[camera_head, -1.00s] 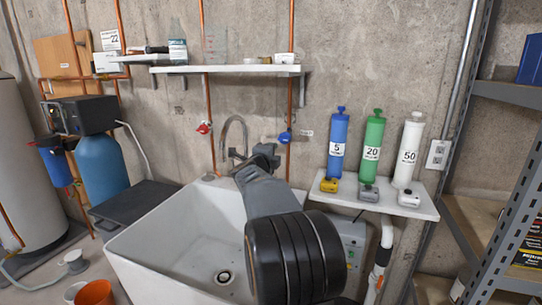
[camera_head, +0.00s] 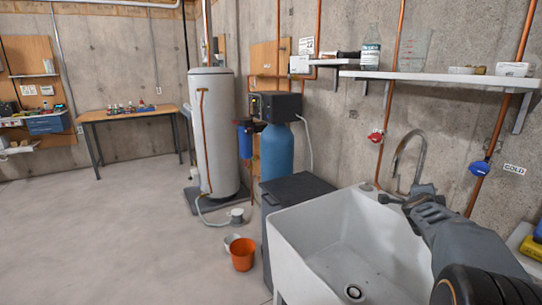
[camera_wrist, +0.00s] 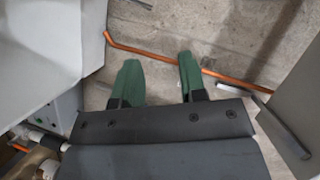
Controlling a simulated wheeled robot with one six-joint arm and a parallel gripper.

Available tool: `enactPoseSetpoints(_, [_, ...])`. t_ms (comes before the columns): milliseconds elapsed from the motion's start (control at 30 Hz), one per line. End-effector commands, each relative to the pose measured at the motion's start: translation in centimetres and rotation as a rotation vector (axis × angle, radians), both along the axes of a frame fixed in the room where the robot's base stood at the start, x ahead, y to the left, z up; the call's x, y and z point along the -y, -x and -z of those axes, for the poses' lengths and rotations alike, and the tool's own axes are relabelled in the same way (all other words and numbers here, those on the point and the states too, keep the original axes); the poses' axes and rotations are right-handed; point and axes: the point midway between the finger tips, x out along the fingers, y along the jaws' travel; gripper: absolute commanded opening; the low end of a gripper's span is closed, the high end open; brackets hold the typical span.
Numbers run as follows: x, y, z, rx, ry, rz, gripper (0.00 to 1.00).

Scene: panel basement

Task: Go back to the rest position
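My gripper shows in the wrist view (camera_wrist: 158,80) with two green fingers apart and nothing between them. Behind the fingers are bare concrete and a copper pipe (camera_wrist: 210,72). In the head view my arm reaches in from the lower right, over the right side of the white utility sink (camera_head: 290,240). The gripper's fingers are not clear in the head view.
A black cabinet (camera_head: 285,195) stands left of the sink. An orange bucket (camera_head: 243,256) is on the floor. A water heater (camera_head: 214,130) and blue tank (camera_head: 278,155) stand behind. A wall shelf (camera_head: 430,78) is above the sink. The floor at left is open.

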Motion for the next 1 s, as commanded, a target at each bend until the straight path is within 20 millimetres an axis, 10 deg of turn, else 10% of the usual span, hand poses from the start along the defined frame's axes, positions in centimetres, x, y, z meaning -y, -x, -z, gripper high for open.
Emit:
enactPoseSetpoints(167, [-12.5, 2.7, 4.9, -0.490, 0.112, -0.570, 0.38])
enactPoseSetpoints(400, [-24.2, 14.8, 8.1, -1.043, 0.299, -1.171, 0.38])
enactPoseSetpoints(600, [-27.9, 23.0, 6.8, -1.294, 0.486, -1.406, 0.38])
enactPoseSetpoints(1000, [-30.2, 23.9, 4.0, -1.236, 0.620, -1.458, 0.38])
